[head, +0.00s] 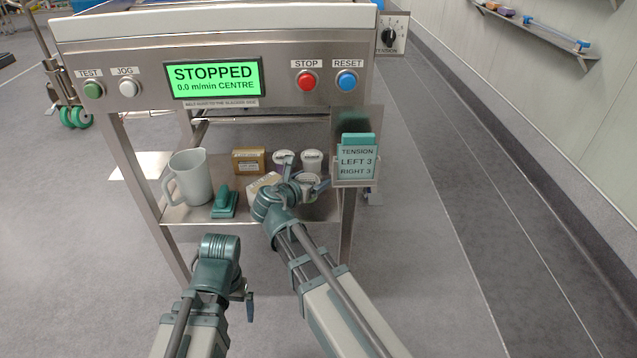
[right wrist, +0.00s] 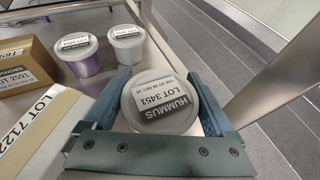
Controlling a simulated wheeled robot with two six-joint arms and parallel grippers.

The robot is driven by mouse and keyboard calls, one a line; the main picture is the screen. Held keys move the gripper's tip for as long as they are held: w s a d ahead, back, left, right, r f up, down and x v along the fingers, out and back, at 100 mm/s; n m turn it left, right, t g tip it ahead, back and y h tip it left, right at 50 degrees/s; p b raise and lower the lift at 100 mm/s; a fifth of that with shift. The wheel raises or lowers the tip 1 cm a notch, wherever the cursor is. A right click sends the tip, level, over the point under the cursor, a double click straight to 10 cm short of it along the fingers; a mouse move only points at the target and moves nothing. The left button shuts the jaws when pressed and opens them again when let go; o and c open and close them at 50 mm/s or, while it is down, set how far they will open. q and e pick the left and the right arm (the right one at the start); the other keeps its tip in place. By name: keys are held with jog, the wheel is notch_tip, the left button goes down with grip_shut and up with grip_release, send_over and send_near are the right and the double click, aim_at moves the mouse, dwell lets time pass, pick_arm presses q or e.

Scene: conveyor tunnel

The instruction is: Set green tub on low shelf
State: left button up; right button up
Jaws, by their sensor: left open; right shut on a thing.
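My right gripper (head: 306,180) is shut on a round tub (head: 311,180) over the right part of the low steel shelf (head: 178,215). In the right wrist view the tub (right wrist: 163,100) has a pale grey lid with a label reading HUMMUS LOT 3451. The blue-green fingers (right wrist: 163,103) lie on both sides of it. Its side wall is hidden, so I cannot tell its body colour, nor whether its base touches the shelf. My left gripper (head: 247,298) is open and empty, low in front of the shelf.
A purple tub (right wrist: 76,48) and a white tub (right wrist: 126,42) stand behind the held one. Cardboard boxes (head: 249,160) are left of it. A pitcher (head: 191,177) and a green-handled tool (head: 224,203) occupy the shelf's left. A card holder (head: 357,165) hangs right.

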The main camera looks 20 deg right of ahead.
aim_at(314, 183)
jog(key=shift+w+d+f, duration=0.1)
jog(key=shift+w+d, duration=0.2)
jog(key=shift+w, duration=0.3)
jog(key=shift+w+d, duration=0.25)
jog(key=shift+w, duration=0.3)
notch_tip(314, 183, down, 3)
jog(key=b, duration=0.3)
jog(key=shift+d, duration=0.15)
pick_arm(q)
jog(key=f, duration=0.2)
jog(key=d+f, duration=0.1)
jog(key=shift+w+f+b, duration=0.35)
jog(key=shift+f+b, duration=0.05)
pick_arm(e)
jog(key=shift+s+f, duration=0.1)
jog(key=shift+f, duration=0.15)
jog(key=shift+f, duration=0.15)
jog(key=o, duration=1.4)
jog(key=shift+c, duration=0.2)
pick_arm(q)
jog(key=shift+f, duration=0.1)
